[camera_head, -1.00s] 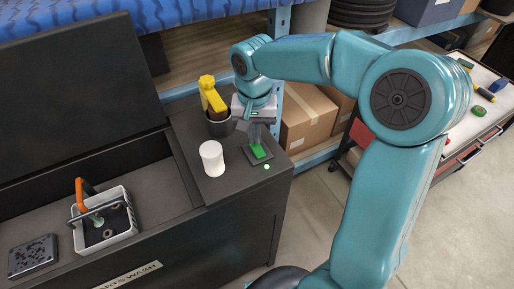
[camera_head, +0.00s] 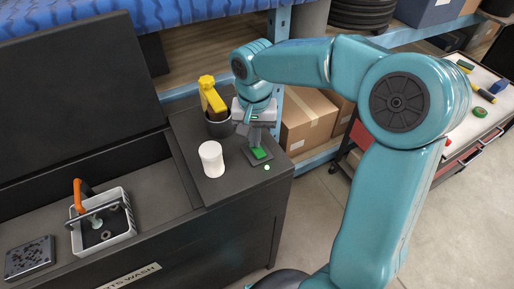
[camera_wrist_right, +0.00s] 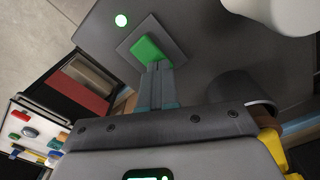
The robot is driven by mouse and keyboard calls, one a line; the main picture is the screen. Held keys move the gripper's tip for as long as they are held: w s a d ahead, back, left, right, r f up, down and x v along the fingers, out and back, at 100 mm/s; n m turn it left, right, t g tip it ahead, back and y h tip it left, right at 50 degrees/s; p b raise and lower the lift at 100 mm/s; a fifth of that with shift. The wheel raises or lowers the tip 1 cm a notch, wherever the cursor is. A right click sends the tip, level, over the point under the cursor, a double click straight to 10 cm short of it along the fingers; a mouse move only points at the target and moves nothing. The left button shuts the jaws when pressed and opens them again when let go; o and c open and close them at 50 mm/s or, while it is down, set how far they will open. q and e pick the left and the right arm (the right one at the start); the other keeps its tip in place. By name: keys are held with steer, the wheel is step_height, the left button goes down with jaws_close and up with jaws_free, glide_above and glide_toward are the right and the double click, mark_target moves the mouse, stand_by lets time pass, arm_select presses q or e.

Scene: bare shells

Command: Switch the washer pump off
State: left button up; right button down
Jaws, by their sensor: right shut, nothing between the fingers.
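The pump switch is a green rocker (camera_head: 259,153) on a dark square plate at the right end of the parts washer's top. My right gripper (camera_head: 254,144) points down over the switch, shut and empty. In the right wrist view my shut fingertips (camera_wrist_right: 155,68) are right at the edge of the green rocker (camera_wrist_right: 146,48); I cannot tell whether they touch it. My left gripper is not in view.
A white cylinder (camera_head: 211,158) stands left of the switch. A dark cup (camera_head: 219,126) holding a yellow-handled tool (camera_head: 209,92) is behind it. The washer's open basin holds a white basket (camera_head: 122,236). A tool cart (camera_head: 484,130) stands at the right.

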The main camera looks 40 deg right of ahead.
step_height(320, 180, up, 7)
steer(key=p, duration=0.5)
steer(key=shift+p, duration=0.3)
steer(key=shift+s+f, duration=0.1)
